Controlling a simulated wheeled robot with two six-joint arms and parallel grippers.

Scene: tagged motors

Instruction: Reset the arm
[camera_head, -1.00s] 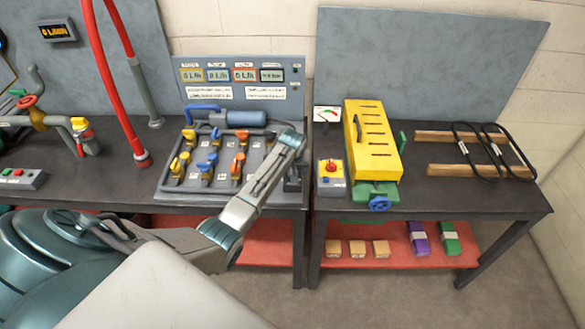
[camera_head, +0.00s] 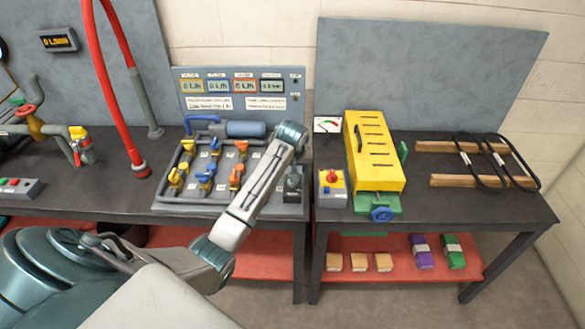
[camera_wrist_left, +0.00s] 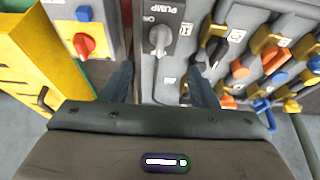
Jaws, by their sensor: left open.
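My left arm (camera_head: 255,190) comes in from the left and reaches over the right end of the valve panel (camera_head: 160,207). Its gripper is hidden behind the wrist in the head view. In the left wrist view my left gripper (camera_wrist_left: 163,84) is open and empty, its two dark fingers apart. A grey pump knob (camera_wrist_left: 160,38) marked ON shows between and beyond the fingertips; I see no contact. The dark pump switch plate also shows in the head view (camera_head: 292,184), just below the wrist. My right gripper is in neither view.
Several blue, yellow and orange valves (camera_head: 207,170) sit left of the wrist. Right of it stand a control box with a red knob (camera_head: 332,187) and a yellow slotted cover (camera_head: 376,155). A red hose (camera_head: 110,80) rises at left.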

